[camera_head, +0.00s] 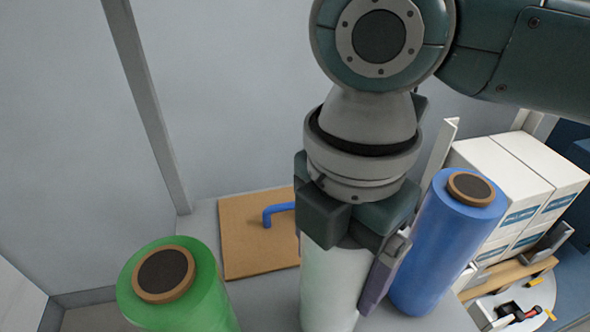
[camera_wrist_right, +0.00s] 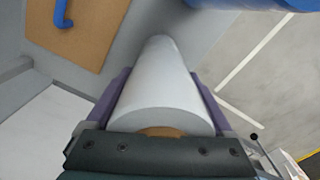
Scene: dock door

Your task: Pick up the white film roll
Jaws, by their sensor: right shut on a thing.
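The white film roll (camera_head: 330,290) stands upright between the green and blue rolls in the head view. My right gripper (camera_head: 362,262) comes down on it from above and is shut around its upper part. In the right wrist view the white film roll (camera_wrist_right: 160,85) runs away from the camera between the two purple fingers of the gripper (camera_wrist_right: 160,100), with its brown core partly hidden by the gripper body. The roll's lower end is cut off in the head view, so I cannot tell there whether it touches the surface. My left gripper is not in view.
A green roll (camera_head: 185,290) stands at left and a blue roll (camera_head: 445,240) close at right. Behind is a brown board (camera_head: 250,245) with a blue hooked handle (camera_head: 275,212). White boxes (camera_head: 515,180) are stacked at far right. Grey walls stand behind and left.

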